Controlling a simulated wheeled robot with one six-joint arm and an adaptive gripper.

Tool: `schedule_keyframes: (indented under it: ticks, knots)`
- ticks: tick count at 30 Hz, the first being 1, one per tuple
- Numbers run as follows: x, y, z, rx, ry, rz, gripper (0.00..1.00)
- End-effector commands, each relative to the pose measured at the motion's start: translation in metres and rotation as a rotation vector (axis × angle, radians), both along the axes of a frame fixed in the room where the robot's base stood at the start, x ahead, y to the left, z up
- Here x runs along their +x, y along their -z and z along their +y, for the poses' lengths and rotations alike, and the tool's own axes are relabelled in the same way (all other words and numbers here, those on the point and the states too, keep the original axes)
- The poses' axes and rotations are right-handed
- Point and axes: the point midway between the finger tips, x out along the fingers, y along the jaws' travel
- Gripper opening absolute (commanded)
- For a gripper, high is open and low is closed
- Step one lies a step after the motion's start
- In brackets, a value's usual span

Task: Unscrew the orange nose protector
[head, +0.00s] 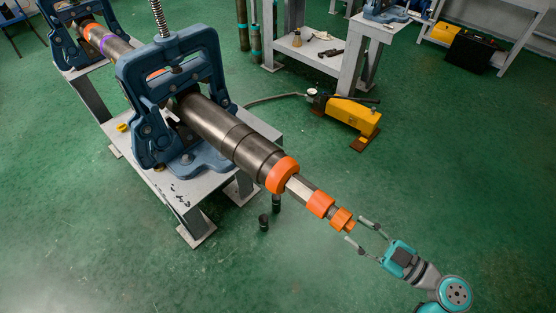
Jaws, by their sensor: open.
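A long steel pipe tool (233,138) is clamped in a blue pipe vise (134,91) and points to the lower right. A wide orange ring (282,175) sits on its thick end, and an orange band (320,204) sits further along the thinner shaft. The orange nose protector (342,219) is at the very tip. My gripper (361,233) is open in front of the tip, with its two thin fingers spread and reaching toward the protector from the lower right. I cannot tell whether a finger touches it.
A grey vise stand (247,182) is under the pipe. Small dark cylinders (264,222) stand on the green floor beneath it. A yellow pump (353,115) with a hose lies behind. A grey bench (308,50) stands at the back. The floor around my arm is clear.

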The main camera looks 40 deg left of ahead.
Motion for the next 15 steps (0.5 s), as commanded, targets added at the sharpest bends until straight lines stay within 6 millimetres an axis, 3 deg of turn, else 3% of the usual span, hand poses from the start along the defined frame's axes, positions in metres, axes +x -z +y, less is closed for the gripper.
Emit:
schedule_keyframes:
  ticks: [4,15]
  knots:
    - [-0.0002,-0.0002,-0.0095,0.000,0.001,0.000,0.47]
    - [-0.0003,-0.0002,-0.0095,0.003,0.001,0.083,0.47]
